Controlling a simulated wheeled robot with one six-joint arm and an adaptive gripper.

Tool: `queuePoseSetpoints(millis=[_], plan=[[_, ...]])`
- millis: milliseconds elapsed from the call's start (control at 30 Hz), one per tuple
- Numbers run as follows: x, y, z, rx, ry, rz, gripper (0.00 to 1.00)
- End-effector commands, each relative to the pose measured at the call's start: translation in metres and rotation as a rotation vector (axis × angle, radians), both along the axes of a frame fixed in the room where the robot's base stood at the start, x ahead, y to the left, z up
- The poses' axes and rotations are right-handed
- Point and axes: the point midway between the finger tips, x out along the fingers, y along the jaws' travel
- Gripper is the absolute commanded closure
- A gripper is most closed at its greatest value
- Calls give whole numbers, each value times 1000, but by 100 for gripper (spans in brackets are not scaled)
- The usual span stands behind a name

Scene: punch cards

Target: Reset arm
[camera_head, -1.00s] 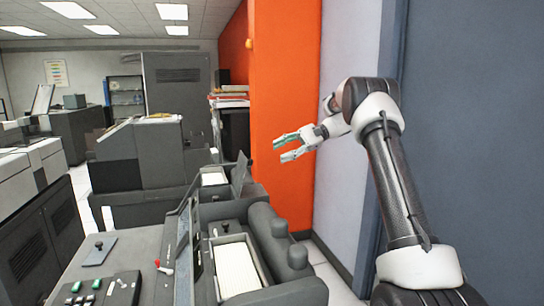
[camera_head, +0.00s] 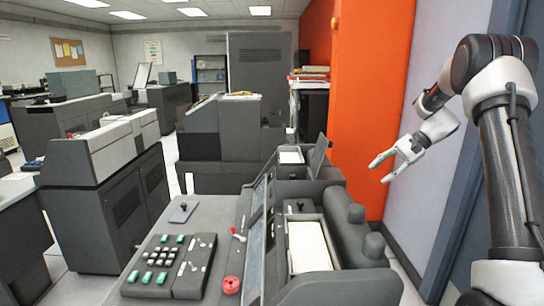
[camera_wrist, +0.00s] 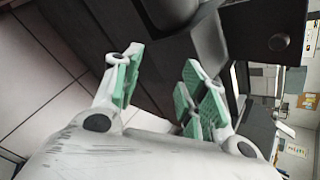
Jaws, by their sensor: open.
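My gripper (camera_head: 382,170) is in the right half of the head view, in front of the orange wall and above the right side of the dark machine. Its two fingers are apart and nothing is between them. In the wrist view my gripper (camera_wrist: 155,92) shows green finger pads spread apart and empty. The pads touch nothing that I can see. My arm comes in from the right edge of the head view, bent at the elbow.
The dark punch-card machine (camera_head: 210,215) has a red knob (camera_head: 231,284), green buttons and a card tray (camera_head: 309,248). An orange wall (camera_head: 370,90) and a blue-grey panel stand close by my arm. More machines (camera_head: 105,165) stand to the left. Tiled floor (camera_wrist: 45,75) shows in the wrist view.

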Motion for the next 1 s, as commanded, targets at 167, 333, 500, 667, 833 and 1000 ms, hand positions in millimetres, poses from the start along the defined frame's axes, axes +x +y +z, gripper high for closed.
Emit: queuePoseSetpoints(millis=[167,333,500,667,833,1000], plan=[[-73,-6,11,-225,-42,104,58],[-157,-11,34,-449,-123,251,58],[-240,-13,54,-644,-230,406,58],[-310,-13,65,-788,-340,523,58],[-366,-7,68,-880,-450,588,58],[-383,3,85,-915,-571,580,58]])
